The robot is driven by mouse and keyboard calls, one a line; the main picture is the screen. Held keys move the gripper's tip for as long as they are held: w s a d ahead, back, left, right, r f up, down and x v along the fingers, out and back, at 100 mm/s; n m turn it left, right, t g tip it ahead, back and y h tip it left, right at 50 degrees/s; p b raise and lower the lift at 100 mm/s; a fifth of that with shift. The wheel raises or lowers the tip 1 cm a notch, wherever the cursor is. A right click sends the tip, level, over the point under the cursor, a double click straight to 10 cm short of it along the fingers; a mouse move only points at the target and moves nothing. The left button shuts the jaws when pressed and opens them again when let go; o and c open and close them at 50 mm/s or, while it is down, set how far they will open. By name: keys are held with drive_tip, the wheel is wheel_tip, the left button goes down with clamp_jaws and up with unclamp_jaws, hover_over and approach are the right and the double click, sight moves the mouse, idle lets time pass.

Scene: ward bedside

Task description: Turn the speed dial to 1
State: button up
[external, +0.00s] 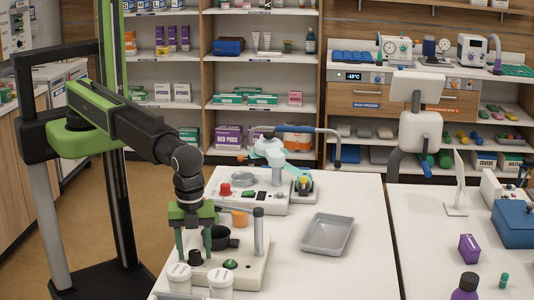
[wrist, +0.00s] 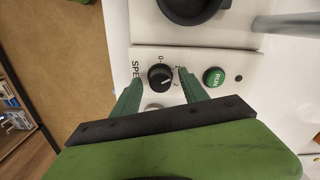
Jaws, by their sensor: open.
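The speed dial (wrist: 160,77) is a round black knob with a white pointer line, on a white panel beside the partly hidden letters "SPE". Its line points to the right in the wrist view; a "0" and a "2" show near it, but I cannot tell the exact setting. My gripper (wrist: 159,84) is open, its green fingers on either side of the dial with gaps between. In the external view my gripper (external: 195,237) points down over the white device (external: 250,272); the dial (external: 195,257) is small between the fingers there.
A green RUN button (wrist: 214,77) sits just right of the dial, close to the right finger. A black cup-like holder (external: 221,240) and grey post (external: 258,230) rise behind. Two white-lidded jars (external: 220,282) stand in front. A grey tray (external: 327,234) lies to the right.

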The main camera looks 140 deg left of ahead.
wheel_tip(320, 180, up, 18)
drive_tip(key=p, duration=1.7)
drive_tip(key=shift+f, duration=0.25)
drive_tip(key=b, duration=0.5)
hover_over(195, 252)
drive_tip(key=s, duration=0.2)
wheel_tip(195, 252, down, 5)
drive_tip(key=s+f+b, duration=0.4)
drive_tip(key=s+f, duration=0.1)
drive_tip(key=s, duration=0.1)
drive_tip(key=s+f+n+b, duration=0.2)
drive_tip(key=s+n, duration=0.1)
drive_tip(key=s, duration=0.4)
drive_tip(key=s+d+f+n+b, duration=0.1)
drive_tip(key=s+f+n+b, duration=0.1)
drive_tip(key=s, duration=0.6)
drive_tip(key=shift+s+n, duration=0.3)
drive_tip(key=shift+n, duration=0.2)
drive_tip(key=shift+c, duration=0.4)
